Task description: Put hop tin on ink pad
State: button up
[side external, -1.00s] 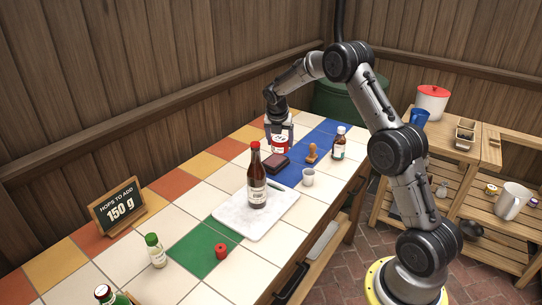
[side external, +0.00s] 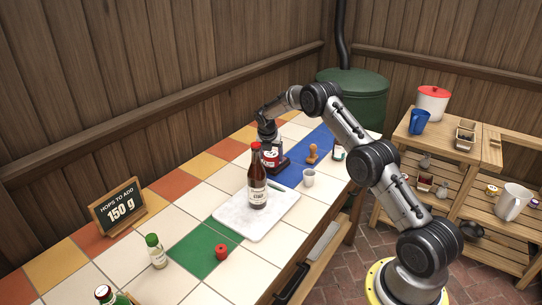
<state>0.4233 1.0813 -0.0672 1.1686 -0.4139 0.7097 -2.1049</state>
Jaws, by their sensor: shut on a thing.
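The hop tin (side external: 270,155), red with a white label, is held upright in my gripper (side external: 269,146), which is shut on it. The tin is at the ink pad (side external: 284,164), which shows as a dark edge at the tin's right and below it. The tin hides most of the pad. The tin appears over the pad, but I cannot tell whether its base touches it. A brown bottle with a red cap (side external: 257,180) stands in front and hides part of the view to the left.
The bottle stands on a white board (side external: 240,222). A wooden stamp (side external: 312,155) and a small white cup (side external: 309,178) stand to the right.

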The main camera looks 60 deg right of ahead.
jog(key=shift+f, duration=0.15)
jog(key=o, duration=1.4)
